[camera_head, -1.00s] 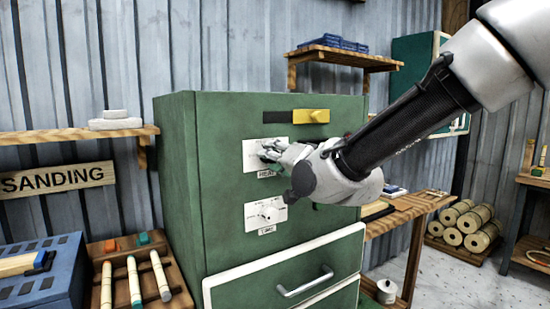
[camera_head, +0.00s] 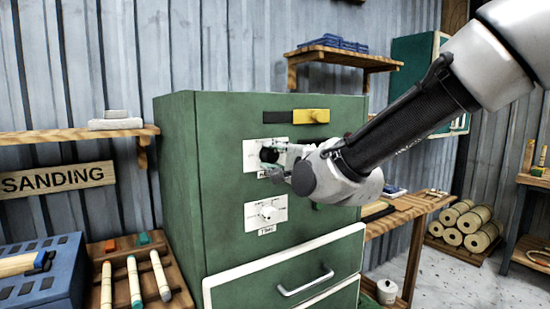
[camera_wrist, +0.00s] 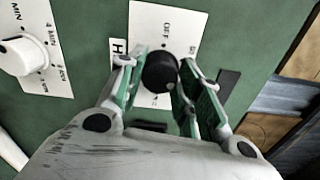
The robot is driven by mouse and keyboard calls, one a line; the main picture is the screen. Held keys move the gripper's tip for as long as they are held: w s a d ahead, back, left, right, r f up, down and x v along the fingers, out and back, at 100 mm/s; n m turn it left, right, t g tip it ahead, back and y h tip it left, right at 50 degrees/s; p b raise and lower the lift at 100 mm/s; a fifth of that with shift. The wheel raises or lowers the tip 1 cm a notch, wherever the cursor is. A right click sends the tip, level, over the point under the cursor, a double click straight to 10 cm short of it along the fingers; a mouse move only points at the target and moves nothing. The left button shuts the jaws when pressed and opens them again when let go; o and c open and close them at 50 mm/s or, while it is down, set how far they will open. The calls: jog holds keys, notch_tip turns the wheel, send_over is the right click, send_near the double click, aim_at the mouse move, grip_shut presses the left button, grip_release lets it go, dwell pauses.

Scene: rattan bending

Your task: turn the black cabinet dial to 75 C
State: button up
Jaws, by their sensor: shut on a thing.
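The black dial (camera_head: 268,155) sits on a white plate (camera_head: 250,158) on the front of the green cabinet (camera_head: 225,235). It also shows in the wrist view (camera_wrist: 160,73), between the two green-padded fingers of my gripper (camera_wrist: 163,75). My gripper also shows in the head view (camera_head: 280,158), coming at the dial from the right, shut on it. The word OFF is readable on the plate in the wrist view. The lower part of the label under the dial is partly hidden by my gripper. The dial's pointer and the temperature marks are too small or hidden to read.
A white timer dial (camera_head: 269,213) on its own plate is just below. A yellow block (camera_head: 311,116) is above the black dial. A drawer with a metal handle (camera_head: 305,285) is at the bottom of the cabinet. A wooden side table (camera_head: 410,207) stands to the right.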

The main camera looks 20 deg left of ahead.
jog(key=shift+m, duration=0.5)
jog(key=o, duration=1)
jog(key=shift+o, duration=0.2)
jog(key=v, duration=1.2)
